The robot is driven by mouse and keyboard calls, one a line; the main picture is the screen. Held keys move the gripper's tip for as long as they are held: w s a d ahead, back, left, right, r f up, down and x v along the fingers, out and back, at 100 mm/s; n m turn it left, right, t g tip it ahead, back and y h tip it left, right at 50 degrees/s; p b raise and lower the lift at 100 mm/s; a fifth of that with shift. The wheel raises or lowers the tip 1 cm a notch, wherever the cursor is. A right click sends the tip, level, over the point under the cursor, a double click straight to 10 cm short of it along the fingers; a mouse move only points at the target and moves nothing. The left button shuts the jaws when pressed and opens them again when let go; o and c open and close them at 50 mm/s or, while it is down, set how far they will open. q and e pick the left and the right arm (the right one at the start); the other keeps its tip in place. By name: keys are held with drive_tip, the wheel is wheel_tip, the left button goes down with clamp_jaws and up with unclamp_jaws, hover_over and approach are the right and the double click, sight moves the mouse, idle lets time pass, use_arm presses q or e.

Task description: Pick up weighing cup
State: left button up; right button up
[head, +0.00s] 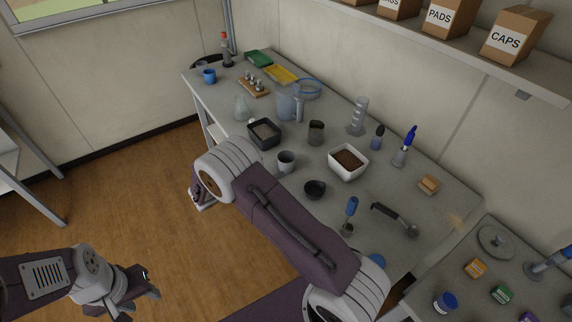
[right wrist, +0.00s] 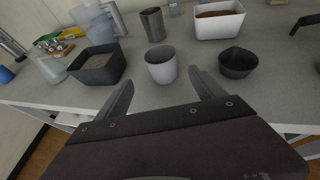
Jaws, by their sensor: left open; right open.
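A light grey cup (head: 286,160), which looks like the weighing cup, stands upright near the table's front edge. In the right wrist view the cup (right wrist: 161,66) stands ahead, between the lines of the fingers. My right gripper (right wrist: 161,79) is open and empty, its fingertips short of the cup. In the head view my right arm hides most of this gripper. A small dark cup with a spout (head: 315,189) stands to the right of the grey cup; it also shows in the right wrist view (right wrist: 237,63). My left gripper (head: 143,284) is open and empty over the floor.
A black tray (head: 264,134) stands left of the grey cup, a dark beaker (head: 316,132) behind it. A white tub of soil (head: 348,162), a blue-handled tool (head: 350,212) and a scoop (head: 395,217) are to the right. A jug (head: 287,104) stands farther back.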

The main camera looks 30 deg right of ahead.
sight(281, 166)
drive_tip(key=shift+w+a+f, duration=0.1)
drive_tip(key=shift+a+f, duration=0.1)
drive_tip(key=shift+f, duration=0.05)
drive_tip(key=x, duration=0.3)
drive_tip(key=shift+d, duration=0.3)
drive_tip(key=x, duration=0.4)
drive_tip(key=p+x, duration=0.1)
drive_tip(key=shift+s+d+f, duration=0.2)
drive_tip(key=shift+d+f, duration=0.15)
drive_tip(key=shift+d, duration=0.05)
drive_tip(key=c, duration=1.3)
